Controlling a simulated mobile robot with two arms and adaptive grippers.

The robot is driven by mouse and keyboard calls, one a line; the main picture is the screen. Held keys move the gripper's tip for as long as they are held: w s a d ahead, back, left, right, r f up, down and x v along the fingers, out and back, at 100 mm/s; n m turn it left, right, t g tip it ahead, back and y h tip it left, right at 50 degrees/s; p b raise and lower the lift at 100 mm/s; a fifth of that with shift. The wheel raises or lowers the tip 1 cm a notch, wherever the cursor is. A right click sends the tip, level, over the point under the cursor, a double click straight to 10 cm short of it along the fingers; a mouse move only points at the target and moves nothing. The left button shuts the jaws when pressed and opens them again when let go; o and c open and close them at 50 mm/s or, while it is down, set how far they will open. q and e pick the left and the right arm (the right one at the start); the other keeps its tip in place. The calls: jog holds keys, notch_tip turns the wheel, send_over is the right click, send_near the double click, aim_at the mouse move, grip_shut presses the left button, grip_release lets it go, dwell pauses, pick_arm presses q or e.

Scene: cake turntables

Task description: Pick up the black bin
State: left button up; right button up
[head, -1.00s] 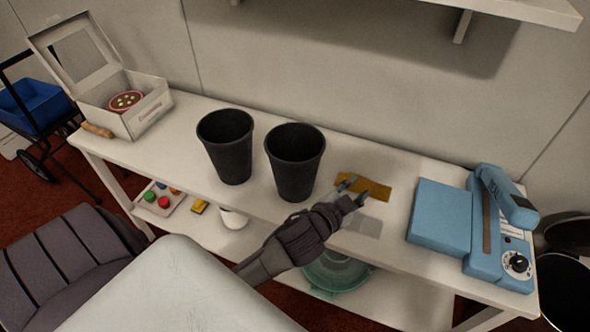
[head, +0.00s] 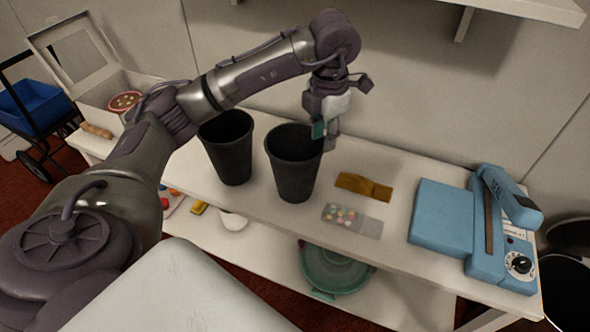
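Two black bins stand upright side by side on the white table, a left one (head: 232,160) and a right one (head: 293,175). My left gripper (head: 325,138) points down at the right rim of the right bin, with its fingertips close together there. I cannot tell whether the fingers are closed on the rim or only beside it. My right gripper is not in view.
A blue device (head: 445,215) stands at the table's right. A mustard cloth (head: 363,187) and a tray with coloured dots (head: 345,216) lie right of the bins. A white box (head: 100,92) is at the left, partly behind my arm. A shelf (head: 510,8) hangs above.

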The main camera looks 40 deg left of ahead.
pick_arm(q)
jog(key=a, duration=0.2)
jog(key=p, duration=0.1)
send_over(310, 170)
jog(key=shift+y, duration=0.3)
jog(key=f, duration=0.7)
jog(key=shift+d+f, duration=0.2)
jog(key=f+p, duration=0.1)
jog(key=f, duration=0.1)
jog(key=f+p, duration=0.1)
jog(key=f, duration=0.1)
jog(key=shift+a+f, duration=0.2)
jog(key=shift+f, duration=0.15)
jog(key=shift+w+f, duration=0.1)
jog(key=shift+f, duration=0.35)
grip_shut()
